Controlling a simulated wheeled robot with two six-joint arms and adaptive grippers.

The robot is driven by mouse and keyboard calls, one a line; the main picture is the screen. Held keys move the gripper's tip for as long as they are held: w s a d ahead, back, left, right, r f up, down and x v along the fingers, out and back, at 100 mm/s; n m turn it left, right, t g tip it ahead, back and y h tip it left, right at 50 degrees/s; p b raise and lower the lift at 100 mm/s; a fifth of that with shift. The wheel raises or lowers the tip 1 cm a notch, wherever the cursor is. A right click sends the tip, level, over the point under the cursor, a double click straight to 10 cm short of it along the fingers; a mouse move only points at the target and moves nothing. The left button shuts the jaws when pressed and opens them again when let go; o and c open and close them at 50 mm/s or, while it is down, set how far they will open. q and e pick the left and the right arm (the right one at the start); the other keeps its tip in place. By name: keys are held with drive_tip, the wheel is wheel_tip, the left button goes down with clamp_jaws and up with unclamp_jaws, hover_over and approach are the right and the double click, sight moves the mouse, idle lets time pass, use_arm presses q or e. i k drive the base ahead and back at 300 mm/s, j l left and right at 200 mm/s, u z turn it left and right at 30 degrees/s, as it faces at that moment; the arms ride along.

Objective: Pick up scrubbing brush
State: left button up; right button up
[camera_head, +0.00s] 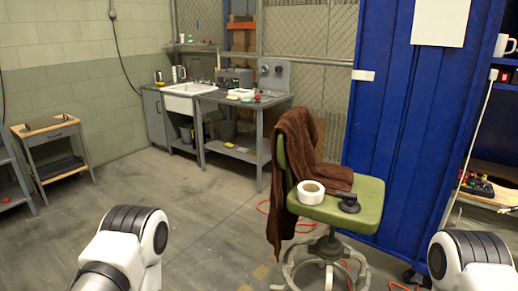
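I cannot make out a scrubbing brush for certain. A small black object (348,203) with a rounded base and a short handle-like part lies on the green seat of a chair (360,190); it may be a brush, but it is too small to tell. Small items also lie on the grey workbench (262,102) and around the white sink (187,104) at the back, too small to identify. Both my arms show only as white and black links at the bottom edge. Neither gripper is in view.
A white tape roll (311,192) lies on the seat, and a brown cloth (290,170) drapes over the chair. A blue panel (400,120) stands behind it. A small wooden-topped table (45,131) is at left. Orange cable lies near the chair; the middle floor is clear.

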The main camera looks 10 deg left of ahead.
sight(229, 98)
drive_tip(key=i+j+u, duration=0.4)
drive_tip(key=i, duration=0.4)
drive_tip(key=i+u, duration=0.4)
drive_tip(key=i, duration=0.4)
drive_tip(key=i+z, duration=0.15)
drive_tip(key=i, duration=0.4)
drive_tip(key=i+j+z, duration=0.1)
drive_tip(key=i, duration=0.45)
drive_tip(key=i+j+z, duration=0.15)
drive_tip(key=i, duration=0.4)
drive_tip(key=i+j+z, duration=0.1)
drive_tip(key=i, duration=0.45)
drive_tip(key=i+j+z, duration=0.15)
drive_tip(key=i+j, duration=0.2)
drive_tip(key=i, duration=0.15)
